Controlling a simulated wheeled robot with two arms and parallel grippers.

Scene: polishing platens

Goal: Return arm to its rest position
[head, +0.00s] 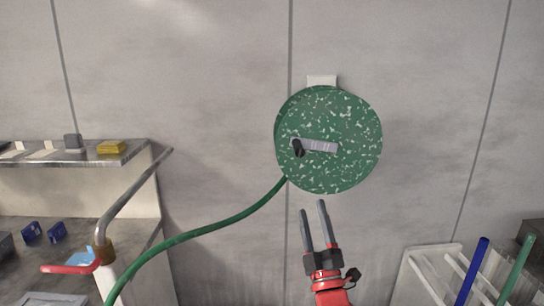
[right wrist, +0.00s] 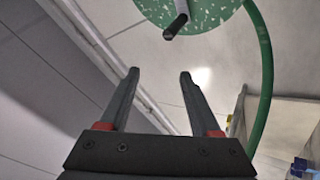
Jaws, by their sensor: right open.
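My right gripper (head: 314,221) is open and empty, its two dark fingers pointing up, in the lower middle of the head view. It is just below a round green speckled disc (head: 345,115) on the grey wall. My left gripper is not in view.
A green hose (head: 205,229) runs from the disc to the lower left. A metal pipe (head: 135,190) with a red lever (head: 70,268) stands at left. A white rack (head: 420,258) with blue (head: 473,269) and green bars (head: 518,268) is at right.

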